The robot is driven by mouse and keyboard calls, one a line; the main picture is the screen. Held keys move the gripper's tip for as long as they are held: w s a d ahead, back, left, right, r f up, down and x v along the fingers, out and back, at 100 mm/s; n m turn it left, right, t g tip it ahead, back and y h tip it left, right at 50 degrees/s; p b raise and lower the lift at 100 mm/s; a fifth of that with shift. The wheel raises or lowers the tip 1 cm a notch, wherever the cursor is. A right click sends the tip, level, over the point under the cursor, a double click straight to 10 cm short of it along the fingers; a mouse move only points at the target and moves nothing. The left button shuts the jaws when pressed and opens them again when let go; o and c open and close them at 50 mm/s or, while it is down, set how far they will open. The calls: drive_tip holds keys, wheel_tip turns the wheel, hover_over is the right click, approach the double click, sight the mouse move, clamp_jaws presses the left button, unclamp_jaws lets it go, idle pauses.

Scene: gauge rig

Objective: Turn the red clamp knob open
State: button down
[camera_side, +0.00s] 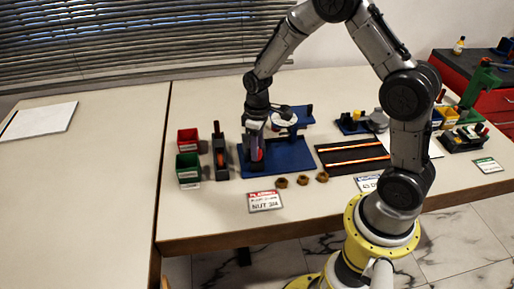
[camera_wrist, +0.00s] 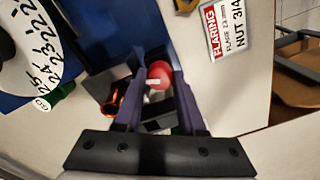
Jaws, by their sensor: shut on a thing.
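The red clamp knob (camera_wrist: 160,73) is a round red ball with a pale bar or mark across it. In the wrist view it sits between the two purple-grey fingers of my gripper (camera_wrist: 154,70), which is shut on it. In the side view my gripper (camera_side: 256,158) points down at the left part of the blue base plate (camera_side: 285,168), with a bit of red showing at the fingers. The clamp body below the knob is mostly hidden by the fingers. A copper-coloured piece (camera_wrist: 113,97) lies just left of the fingers in the wrist view.
A white dial with numbers (camera_wrist: 28,50) stands close left of my gripper in the wrist view. Red (camera_side: 187,139) and green (camera_side: 188,165) bins and a dark upright fixture (camera_side: 219,158) stand left. Brass nuts (camera_side: 302,180) and a label card (camera_side: 265,201) lie in front.

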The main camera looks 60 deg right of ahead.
drive_tip(key=shift+n, duration=1.9)
